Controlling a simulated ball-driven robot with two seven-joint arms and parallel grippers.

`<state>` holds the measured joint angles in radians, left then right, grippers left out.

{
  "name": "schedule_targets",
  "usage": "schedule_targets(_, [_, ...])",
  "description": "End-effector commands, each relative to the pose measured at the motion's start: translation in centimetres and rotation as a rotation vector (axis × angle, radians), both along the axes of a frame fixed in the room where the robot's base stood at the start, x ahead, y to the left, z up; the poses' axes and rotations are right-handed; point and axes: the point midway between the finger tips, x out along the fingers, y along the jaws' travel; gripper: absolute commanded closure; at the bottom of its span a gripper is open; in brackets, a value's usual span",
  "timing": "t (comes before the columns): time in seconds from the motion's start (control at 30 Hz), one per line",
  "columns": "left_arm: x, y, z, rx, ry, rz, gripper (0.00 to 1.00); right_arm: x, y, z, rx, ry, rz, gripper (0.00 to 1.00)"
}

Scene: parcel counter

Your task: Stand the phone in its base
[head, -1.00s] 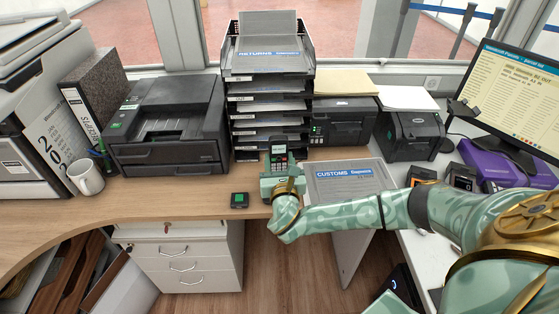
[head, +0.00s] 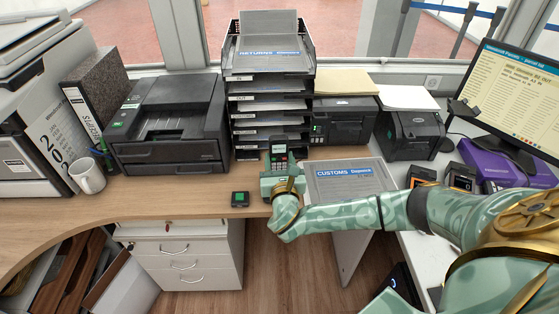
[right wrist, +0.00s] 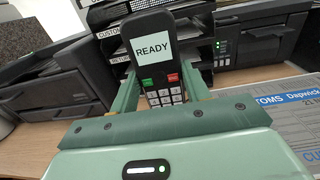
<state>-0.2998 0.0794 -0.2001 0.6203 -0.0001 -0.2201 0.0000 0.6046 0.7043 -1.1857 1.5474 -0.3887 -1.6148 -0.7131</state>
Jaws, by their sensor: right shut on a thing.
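The phone (head: 279,148) is a dark handset with a keypad and a pale screen. It stands upright in my right gripper (head: 281,180), over the front part of the counter before the tray stack. In the right wrist view, the phone (right wrist: 154,50) shows "READY" on its screen, with a green and a red key below. My right gripper (right wrist: 161,92) is shut on it, one finger on each side. The phone's lower end is hidden by the gripper. A small black block with a green face (head: 240,200) lies left of the gripper; I cannot tell if it is the base.
A stack of black trays (head: 268,100) stands behind the phone. A printer (head: 167,125) and a white mug (head: 87,177) are at the left. The counter (head: 165,197) left of the small block is clear.

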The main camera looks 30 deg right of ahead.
Motion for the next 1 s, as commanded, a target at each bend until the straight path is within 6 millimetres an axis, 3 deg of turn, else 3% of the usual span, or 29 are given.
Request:
schedule_targets(0.57, [-0.3, 0.0, -0.8, 0.000, 0.006, 0.000, 1.00, 0.0, -0.1, -1.7, 0.000, 0.000, 0.000, 0.85])
schedule_targets(1.0, [-0.3, 0.0, -0.8, 0.000, 0.006, 0.000, 1.00, 0.0, 0.0, -1.7, 0.000, -0.001, 0.000, 0.85])
